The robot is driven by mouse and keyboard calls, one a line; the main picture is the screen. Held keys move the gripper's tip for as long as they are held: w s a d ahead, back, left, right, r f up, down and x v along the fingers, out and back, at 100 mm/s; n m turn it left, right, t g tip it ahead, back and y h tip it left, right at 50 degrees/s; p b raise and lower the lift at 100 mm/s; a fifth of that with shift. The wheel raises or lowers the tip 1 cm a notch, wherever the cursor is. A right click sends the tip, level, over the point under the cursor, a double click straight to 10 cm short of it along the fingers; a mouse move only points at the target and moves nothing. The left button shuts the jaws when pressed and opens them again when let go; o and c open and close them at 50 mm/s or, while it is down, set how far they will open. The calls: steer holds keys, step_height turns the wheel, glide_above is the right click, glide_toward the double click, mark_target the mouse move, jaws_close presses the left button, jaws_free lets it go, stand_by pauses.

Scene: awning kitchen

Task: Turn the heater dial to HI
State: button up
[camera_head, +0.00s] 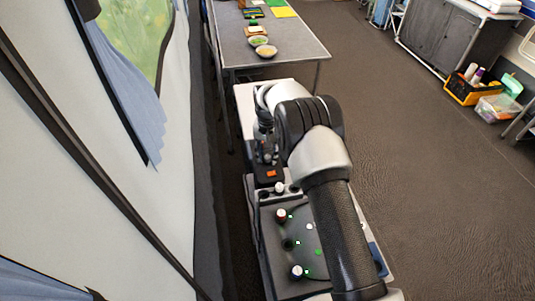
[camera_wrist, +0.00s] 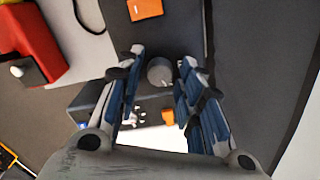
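A round grey knob (camera_wrist: 159,70), which looks like the heater dial, shows in the wrist view on a dark surface. My gripper (camera_wrist: 163,60) is open, with one blue-padded finger on each side of the knob and a visible gap at both sides. I cannot read any HI mark or the knob's pointer. In the head view my gripper (camera_head: 265,150) points down beyond my arm's bend, over a dark area with an orange patch (camera_head: 271,174). The knob cannot be made out there, and my arm hides part of the area.
An orange patch (camera_wrist: 145,8) and a red object (camera_wrist: 28,45) show in the wrist view. The tent wall (camera_head: 150,200) is close on the left. A grey table (camera_head: 290,45) with bowls stands ahead. Open floor (camera_head: 430,200) lies to the right.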

mark_target(267, 156)
steer(key=shift+o, duration=0.7)
step_height(267, 156, up, 12)
stand_by(0.4)
